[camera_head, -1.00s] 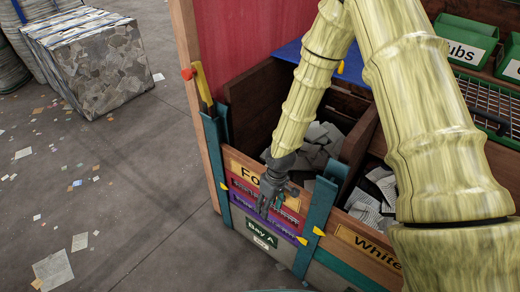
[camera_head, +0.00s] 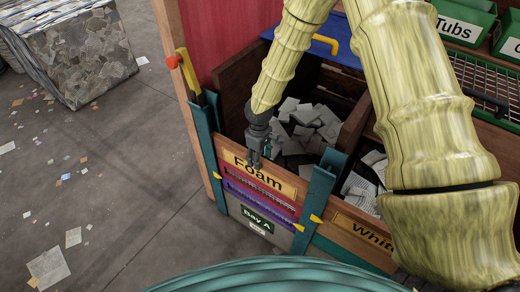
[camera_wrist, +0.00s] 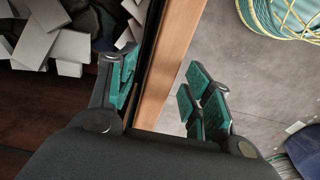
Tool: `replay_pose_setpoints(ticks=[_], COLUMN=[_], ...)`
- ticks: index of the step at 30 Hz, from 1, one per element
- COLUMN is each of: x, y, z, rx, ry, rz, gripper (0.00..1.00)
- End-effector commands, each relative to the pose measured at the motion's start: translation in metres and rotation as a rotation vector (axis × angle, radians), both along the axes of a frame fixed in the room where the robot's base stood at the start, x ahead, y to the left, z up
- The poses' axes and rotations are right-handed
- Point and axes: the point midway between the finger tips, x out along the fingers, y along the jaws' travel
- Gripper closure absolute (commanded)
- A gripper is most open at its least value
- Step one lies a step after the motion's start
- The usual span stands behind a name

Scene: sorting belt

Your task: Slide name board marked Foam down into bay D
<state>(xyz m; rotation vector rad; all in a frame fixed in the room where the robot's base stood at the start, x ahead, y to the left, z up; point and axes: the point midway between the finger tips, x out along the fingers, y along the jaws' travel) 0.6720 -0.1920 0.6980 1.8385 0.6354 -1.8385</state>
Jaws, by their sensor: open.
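The name board marked Foam (camera_head: 282,186) is a wooden board with a yellow label. It stands upright at the front of bay A, between two teal posts and above red and purple boards. My gripper (camera_head: 260,153) is at the board's top edge, pointing down. In the wrist view, my gripper (camera_wrist: 165,90) is open, with one teal-padded finger on each side of a wooden edge (camera_wrist: 172,62), which looks like this board's top. Whether either pad touches it is unclear. The Bay A sign (camera_head: 258,218) is below. I see no bay D sign.
A bay of pale scraps (camera_head: 305,130) lies behind the board. The White board (camera_head: 365,232) is in the neighbouring bay at right. A yellow handle with a red end (camera_head: 185,68) rises by the left post. Open floor with loose paper lies at left.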

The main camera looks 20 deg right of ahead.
Motion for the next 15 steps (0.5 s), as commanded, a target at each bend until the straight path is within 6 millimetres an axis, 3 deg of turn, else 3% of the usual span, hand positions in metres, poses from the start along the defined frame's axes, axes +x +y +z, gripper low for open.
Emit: replay_pose_setpoints(ticks=[7,15], x=[-0.001,0.000], y=[-0.001,-0.002], z=[-0.031,-0.047], rx=[-0.001,-0.001], ry=[0.002,-0.001], rz=[0.000,-0.003], gripper=[0.50,0.50])
